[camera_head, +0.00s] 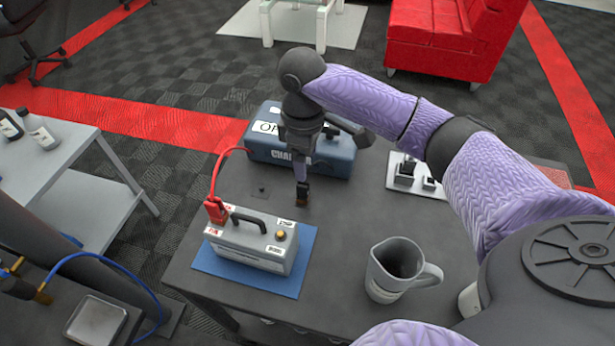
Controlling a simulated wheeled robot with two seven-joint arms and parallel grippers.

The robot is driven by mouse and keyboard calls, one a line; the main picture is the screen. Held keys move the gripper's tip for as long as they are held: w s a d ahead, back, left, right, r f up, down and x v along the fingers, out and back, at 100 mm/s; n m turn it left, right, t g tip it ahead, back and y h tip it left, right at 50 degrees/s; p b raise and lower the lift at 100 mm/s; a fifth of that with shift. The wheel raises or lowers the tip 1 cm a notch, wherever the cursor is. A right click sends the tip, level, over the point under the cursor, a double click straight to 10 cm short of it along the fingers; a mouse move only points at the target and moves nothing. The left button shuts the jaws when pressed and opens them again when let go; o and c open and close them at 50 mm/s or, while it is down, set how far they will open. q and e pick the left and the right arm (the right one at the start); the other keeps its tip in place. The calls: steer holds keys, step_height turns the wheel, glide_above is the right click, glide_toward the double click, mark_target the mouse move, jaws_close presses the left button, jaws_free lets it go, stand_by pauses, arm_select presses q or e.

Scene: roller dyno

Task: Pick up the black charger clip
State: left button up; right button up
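I cannot clearly make out the black charger clip. A small dark item (262,190) lies on the dark table (345,225), left of my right gripper, too small to identify. My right gripper (302,193) points down over the table in front of the blue charger box (330,155). Its fingers show edge-on, so I cannot tell if they are open or hold anything. A red clip (215,210) with a red cable sits on the left end of the grey battery (255,243). My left gripper is out of view.
The battery stands on a blue mat (208,262). A grey jug (390,270) stands at the front right. A white plate with black switches (405,175) lies at the right, near my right arm. The table middle between battery and jug is clear.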

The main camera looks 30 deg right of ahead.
mark_target(304, 190)
steer(key=shift+s+a+r, duration=0.25)
steer(key=shift+s+a, duration=0.15)
steer(key=shift+a, duration=0.3)
steer(key=shift+n, duration=0.3)
steer(key=f+b, duration=0.2)
steer(key=f, duration=0.1)
steer(key=f+b, duration=0.2)
steer(key=f, duration=0.2)
steer(key=w+f+b, duration=0.1)
steer(key=f+b, duration=0.1)
steer(key=f, duration=0.1)
steer(key=shift+d+f, duration=0.15)
steer(key=shift+d, duration=0.2)
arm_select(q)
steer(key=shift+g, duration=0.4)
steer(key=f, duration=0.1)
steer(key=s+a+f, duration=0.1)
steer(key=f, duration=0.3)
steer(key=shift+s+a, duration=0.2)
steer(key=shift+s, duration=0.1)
arm_select(e)
steer(key=shift+d, duration=0.1)
steer(key=shift+s+r, duration=0.1)
steer(key=shift+r, duration=0.15)
jaws_close()
